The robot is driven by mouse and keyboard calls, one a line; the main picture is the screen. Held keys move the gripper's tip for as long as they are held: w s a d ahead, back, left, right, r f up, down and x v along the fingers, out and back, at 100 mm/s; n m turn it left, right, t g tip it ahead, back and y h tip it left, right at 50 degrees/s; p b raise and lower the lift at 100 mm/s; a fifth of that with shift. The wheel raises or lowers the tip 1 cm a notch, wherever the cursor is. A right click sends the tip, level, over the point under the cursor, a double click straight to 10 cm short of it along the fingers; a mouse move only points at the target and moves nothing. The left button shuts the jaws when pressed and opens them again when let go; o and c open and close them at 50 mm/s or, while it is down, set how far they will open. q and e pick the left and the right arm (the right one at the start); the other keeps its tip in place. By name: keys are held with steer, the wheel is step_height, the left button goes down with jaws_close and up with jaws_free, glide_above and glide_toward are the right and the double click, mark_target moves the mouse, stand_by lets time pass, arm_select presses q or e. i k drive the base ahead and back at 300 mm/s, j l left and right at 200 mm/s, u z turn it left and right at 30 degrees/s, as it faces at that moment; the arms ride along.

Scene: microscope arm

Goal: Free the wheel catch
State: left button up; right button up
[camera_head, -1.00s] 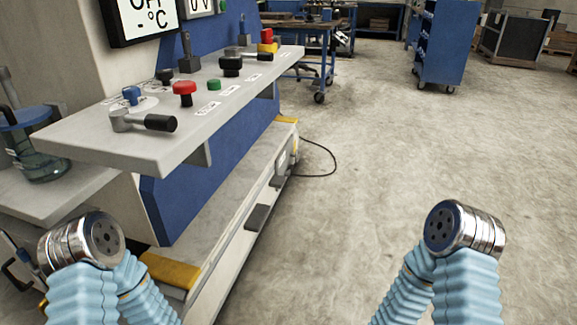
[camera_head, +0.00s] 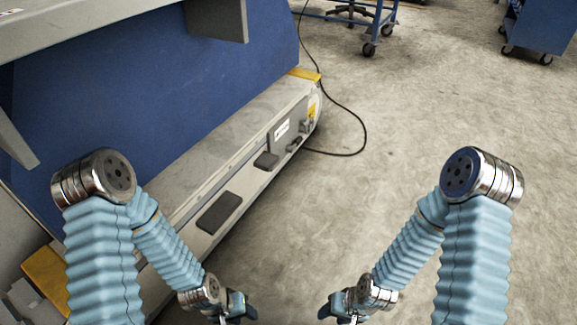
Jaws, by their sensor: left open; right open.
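The machine's grey base (camera_head: 235,150) runs from lower left to upper middle in the head view. Its side carries a larger dark pedal-like pad (camera_head: 219,213), a smaller dark pad (camera_head: 266,160) and a small dark part (camera_head: 294,144) near the far end. I cannot tell which of these, if any, is the wheel catch. My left gripper (camera_head: 238,312) and my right gripper (camera_head: 337,312) are at the bottom edge, partly cut off. Both are open, with nothing seen between their fingers, and apart from the base.
A blue panel (camera_head: 160,110) rises behind the base under a grey console shelf (camera_head: 100,25). A black cable (camera_head: 364,135) loops on the floor beyond the base's far end. A wheeled blue table (camera_head: 385,28) and blue cart (camera_head: 540,30) stand farther back. The concrete floor at right is clear.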

mark_target(296, 144)
steer(key=i+l, duration=0.2)
steer(key=i+l+u, duration=0.75)
steer(key=i+l, duration=0.1)
steer(key=i, duration=0.05)
